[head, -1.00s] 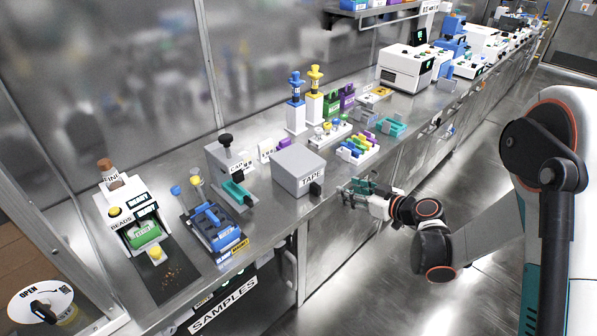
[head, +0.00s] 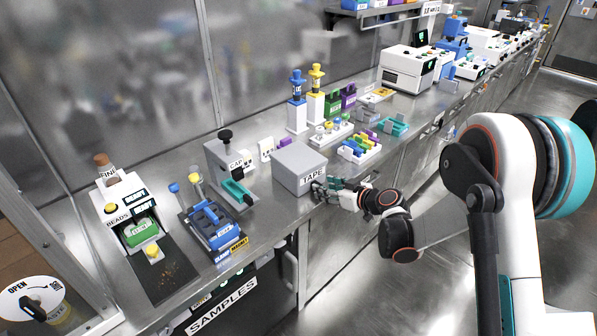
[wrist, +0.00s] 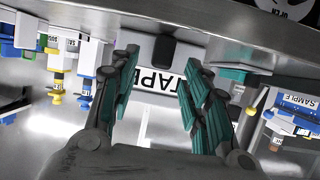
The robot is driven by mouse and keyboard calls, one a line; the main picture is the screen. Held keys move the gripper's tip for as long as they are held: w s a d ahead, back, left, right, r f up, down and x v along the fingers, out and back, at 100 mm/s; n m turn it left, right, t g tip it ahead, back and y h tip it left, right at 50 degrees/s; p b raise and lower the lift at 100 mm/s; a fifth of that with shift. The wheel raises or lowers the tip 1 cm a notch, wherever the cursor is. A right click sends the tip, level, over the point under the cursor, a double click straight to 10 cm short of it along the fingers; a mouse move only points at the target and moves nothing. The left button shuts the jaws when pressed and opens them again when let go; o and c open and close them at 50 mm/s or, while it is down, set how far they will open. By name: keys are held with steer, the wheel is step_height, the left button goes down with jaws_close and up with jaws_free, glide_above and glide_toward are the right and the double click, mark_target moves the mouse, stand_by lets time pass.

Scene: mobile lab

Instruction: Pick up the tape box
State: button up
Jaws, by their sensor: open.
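The tape box (head: 299,160) is a grey box with a white label reading TAPE, sitting near the front edge of the metal counter. My gripper (head: 322,187) is at the box's front right, close to the label side. In the wrist view my gripper (wrist: 160,66) is open, its teal-padded fingers spread. The box's label (wrist: 158,82) shows between and beyond them, along with a black block-shaped handle (wrist: 178,52). In the head view the gripper hides this handle. I cannot tell whether the fingers touch the box.
A grey device with a teal part (head: 230,175) and a blue rack (head: 212,228) stand left of the box. A white tray of coloured pieces (head: 360,151) stands to its right. The counter's front edge (head: 268,237) runs below. The floor aisle is open.

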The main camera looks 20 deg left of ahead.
steer(key=b+x, duration=0.1)
steer(key=x, duration=0.2)
steer(key=shift+a+f, duration=0.2)
steer(key=shift+r, duration=0.1)
jaws_close()
steer(key=shift+w+r, duration=0.1)
steer(key=shift+r, duration=0.05)
